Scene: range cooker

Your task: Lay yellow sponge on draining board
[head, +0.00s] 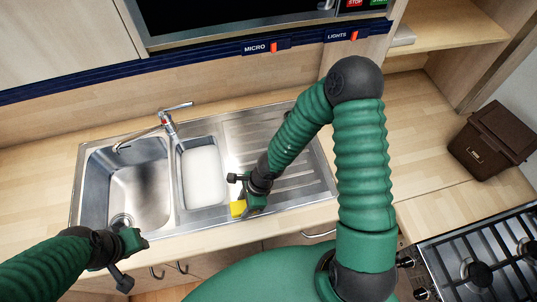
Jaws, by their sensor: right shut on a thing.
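The yellow sponge (237,209) shows as a small patch at my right gripper (243,196), which is shut on it; the gripper hides the rest. They are near the front edge of the steel sink unit, by the front left corner of the draining board. Whether the sponge touches the steel I cannot tell. The grooved draining board (301,168) is on the right of the sink unit, partly behind my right arm. My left gripper (133,262) is in front of the large basin near the counter's front edge; its jaws are not clear.
A large basin (145,185) and a small basin (203,175) lie left of the draining board, with a tap (165,122) behind them. A brown bin (490,140) stands on the right counter. A gas hob (490,260) is at the lower right. The visible draining board grooves are clear.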

